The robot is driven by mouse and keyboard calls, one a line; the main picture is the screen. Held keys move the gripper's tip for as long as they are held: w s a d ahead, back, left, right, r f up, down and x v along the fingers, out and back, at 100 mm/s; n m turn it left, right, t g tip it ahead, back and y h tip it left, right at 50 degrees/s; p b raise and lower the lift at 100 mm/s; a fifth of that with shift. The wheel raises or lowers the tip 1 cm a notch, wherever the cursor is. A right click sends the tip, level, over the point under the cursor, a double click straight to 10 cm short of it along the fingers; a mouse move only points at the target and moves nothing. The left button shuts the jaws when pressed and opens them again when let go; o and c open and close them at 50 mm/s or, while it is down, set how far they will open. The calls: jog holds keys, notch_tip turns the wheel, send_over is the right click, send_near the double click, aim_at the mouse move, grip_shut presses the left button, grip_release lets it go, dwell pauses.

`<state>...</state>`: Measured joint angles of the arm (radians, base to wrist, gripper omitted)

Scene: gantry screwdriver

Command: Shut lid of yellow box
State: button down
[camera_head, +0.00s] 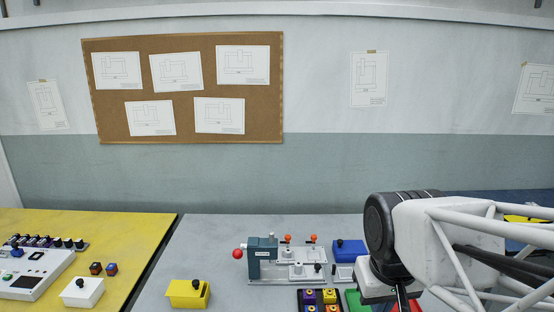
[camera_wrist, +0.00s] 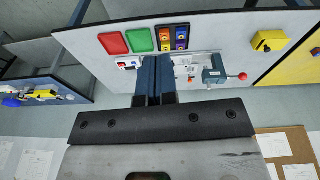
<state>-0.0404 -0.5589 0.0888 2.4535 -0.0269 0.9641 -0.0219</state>
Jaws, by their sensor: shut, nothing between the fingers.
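The yellow box (camera_head: 187,294) stands on the grey bench at the front, left of the middle, with a black knob on its upper side. It also shows in the wrist view (camera_wrist: 268,41) at the upper right. I cannot tell from these views how far its lid is open. My gripper (camera_wrist: 155,62) is shut and empty, its two blue fingers pressed together. It is well apart from the yellow box, on the right side of the bench in the head view, where the fingers are hidden by the arm and the frame edge.
A grey-blue clamp device with a red ball (camera_head: 238,254) stands between the yellow box and my arm. A blue box (camera_head: 349,247), a black tray (camera_wrist: 173,27) of coloured blocks, a green bin (camera_wrist: 139,40) and a red bin (camera_wrist: 113,43) lie near my arm. A white box (camera_head: 83,293) stands on the left yellow table.

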jog(key=shift+m, duration=0.5)
jog(key=shift+s+d+f, duration=0.25)
jog(key=shift+s, duration=0.45)
jog(key=shift+s+d+f, duration=0.2)
jog(key=shift+s+f, duration=0.1)
jog(key=shift+s, duration=0.4)
jog(key=shift+s+d+f, duration=0.25)
jog(key=shift+s, duration=0.45)
jog(key=c, duration=1.8)
grip_release()
